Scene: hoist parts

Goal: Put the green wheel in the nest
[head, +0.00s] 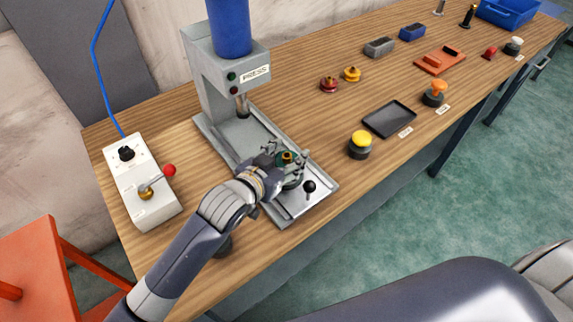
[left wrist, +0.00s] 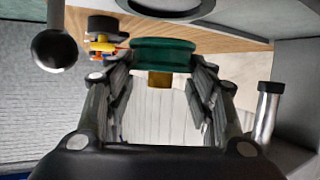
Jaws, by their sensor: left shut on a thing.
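The green wheel (head: 287,156) with its brass hub is between the fingers of my left gripper (head: 284,158), above the front of the press base. In the left wrist view the green wheel (left wrist: 163,55) sits at the fingertips, its brass hub (left wrist: 160,80) facing the camera. My left gripper (left wrist: 162,68) is shut on it. A round grey piece (head: 293,183), seemingly the nest, is partly hidden under the gripper on the press plate. A dark ring (left wrist: 166,10) cut off at the top of the wrist view may be the same piece. My right gripper is not in view.
The grey press (head: 228,85) stands behind the gripper. A black ball knob (head: 310,186) is close on the right. A control box (head: 143,180) stands left. A yellow button (head: 360,142), a black tray (head: 390,119), and red (head: 328,85) and yellow (head: 351,74) wheels are further right.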

